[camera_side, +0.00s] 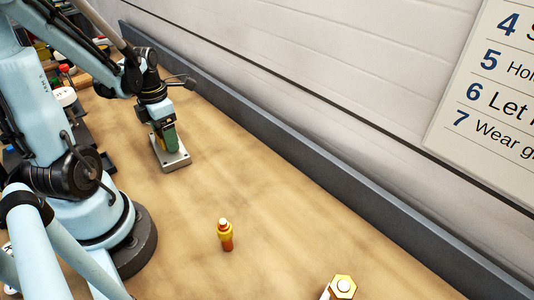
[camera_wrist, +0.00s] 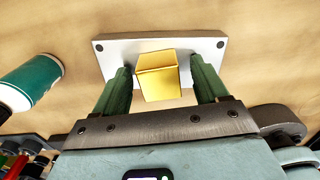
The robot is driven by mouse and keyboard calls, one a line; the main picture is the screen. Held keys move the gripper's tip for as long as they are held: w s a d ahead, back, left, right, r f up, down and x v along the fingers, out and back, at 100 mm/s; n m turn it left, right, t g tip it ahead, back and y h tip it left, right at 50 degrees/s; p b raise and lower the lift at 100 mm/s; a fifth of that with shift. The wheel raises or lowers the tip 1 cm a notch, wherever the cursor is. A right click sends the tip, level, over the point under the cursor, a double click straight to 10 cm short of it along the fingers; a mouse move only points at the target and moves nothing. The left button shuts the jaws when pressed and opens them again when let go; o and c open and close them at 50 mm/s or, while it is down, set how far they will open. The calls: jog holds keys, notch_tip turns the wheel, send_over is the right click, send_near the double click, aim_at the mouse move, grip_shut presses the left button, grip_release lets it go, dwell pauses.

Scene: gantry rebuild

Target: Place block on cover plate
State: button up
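A gold block (camera_wrist: 158,76) stands between the two green fingers of my gripper (camera_wrist: 161,68) in the wrist view. A narrow gap shows between the block and each finger, so the gripper is open around it. The pale grey cover plate (camera_wrist: 115,49), with small dark holes at its corners, lies on the wooden bench just beyond the block. The block overlaps the plate's near edge in this view; its underside is hidden. In the side view my gripper (camera_side: 169,146) points down over the plate (camera_side: 177,163), and the fingers largely hide the block.
A green bottle (camera_wrist: 35,78) lies left of the plate in the wrist view. A gold and orange fitting (camera_side: 226,236) stands on the bench, and a gold hex part (camera_side: 343,287) is at the bottom edge. A dark rail (camera_side: 300,147) runs along the wall. The bench right of the plate is clear.

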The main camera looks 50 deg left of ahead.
jog(key=shift+r, duration=0.15)
notch_tip(320, 180, up, 12)
jog(key=w+d+m+t, duration=0.2)
jog(key=d+m, duration=0.4)
jog(key=m, duration=0.6)
jog(key=w+d+m+t, duration=0.2)
jog(key=d+m, duration=0.4)
jog(key=m, duration=0.6)
jog(key=w+d+f+m+t, duration=0.1)
jog(key=w+d+m+t, duration=0.2)
jog(key=m, duration=0.9)
jog(key=w+d, duration=0.1)
jog(key=d, duration=0.2)
jog(key=shift+w, duration=0.25)
